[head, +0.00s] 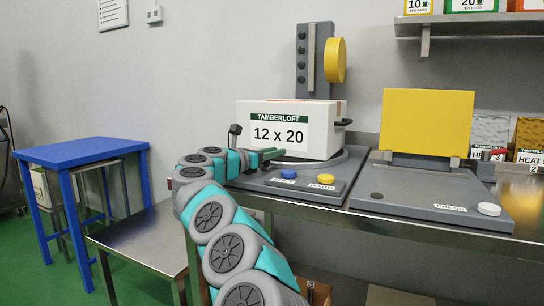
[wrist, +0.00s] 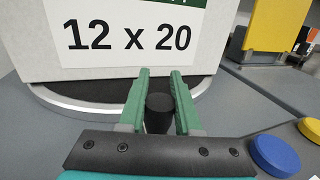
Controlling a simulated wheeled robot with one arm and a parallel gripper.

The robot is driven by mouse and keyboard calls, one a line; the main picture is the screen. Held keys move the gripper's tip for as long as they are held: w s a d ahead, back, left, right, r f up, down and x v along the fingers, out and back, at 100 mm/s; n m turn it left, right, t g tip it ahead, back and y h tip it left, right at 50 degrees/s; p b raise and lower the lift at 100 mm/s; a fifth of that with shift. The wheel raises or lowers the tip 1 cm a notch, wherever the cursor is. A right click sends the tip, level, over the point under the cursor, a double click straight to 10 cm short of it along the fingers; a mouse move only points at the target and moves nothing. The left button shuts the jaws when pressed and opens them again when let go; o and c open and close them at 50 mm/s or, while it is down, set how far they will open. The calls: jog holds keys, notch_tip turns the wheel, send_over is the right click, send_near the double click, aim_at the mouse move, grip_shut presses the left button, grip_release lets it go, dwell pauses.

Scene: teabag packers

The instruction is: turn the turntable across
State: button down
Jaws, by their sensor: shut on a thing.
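The turntable is a dark disc with a pale metal rim (head: 350,160), set in a grey base; its rim also shows in the wrist view (wrist: 85,108). A white carton (head: 318,127) marked "TAMBERLOFT 12 x 20" stands upright on it, with the label face towards me. My gripper (head: 272,155) is at the front left of the carton, low over the base. In the wrist view its green fingers (wrist: 160,100) are shut on a black upright peg (wrist: 160,115) at the turntable's near edge. The peg is hidden in the head view.
A blue button (head: 289,174) and a yellow button (head: 326,179) sit right of my gripper. A column with a yellow round pad (head: 335,60) stands behind the carton. A yellow plate (head: 425,122) stands to the right. A blue table (head: 80,150) is far left.

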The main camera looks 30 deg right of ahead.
aim_at(289, 162)
jog(key=s+d+b, duration=0.3)
jog(key=shift+d+f+b, duration=0.1)
jog(key=shift+f+b, duration=0.05)
jog(key=shift+b, duration=0.25)
jog(key=shift+s+d+r, duration=0.1)
jog(key=shift+d+r, duration=0.1)
jog(key=c, duration=0.6)
grip_release()
jog(key=shift+a, duration=0.1)
jog(key=shift+b+v, duration=0.65)
jog(key=shift+v, duration=3.15)
